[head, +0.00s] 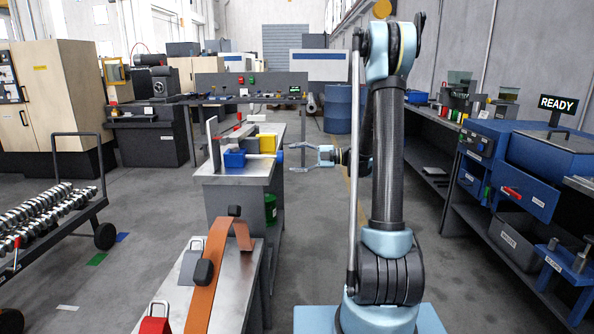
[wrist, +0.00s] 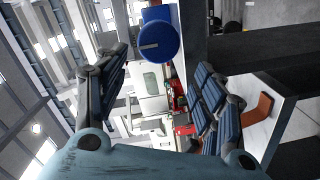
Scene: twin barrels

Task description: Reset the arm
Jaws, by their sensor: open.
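My arm (head: 388,150) stands upright at the right of centre in the head view, with its forearm bent down behind the column. My gripper (head: 295,158) points left, level, just off the right side of the middle bench. It is open and nothing shows between its fingers. In the wrist view my gripper (wrist: 160,65) also shows with its two dark padded fingers wide apart. A blue round cap (wrist: 159,40) appears between and beyond the fingers; I cannot tell its exact distance.
A front bench (head: 235,290) holds an orange strap (head: 208,275). A side bench (head: 430,150) with blue machines (head: 545,165) lines the right.

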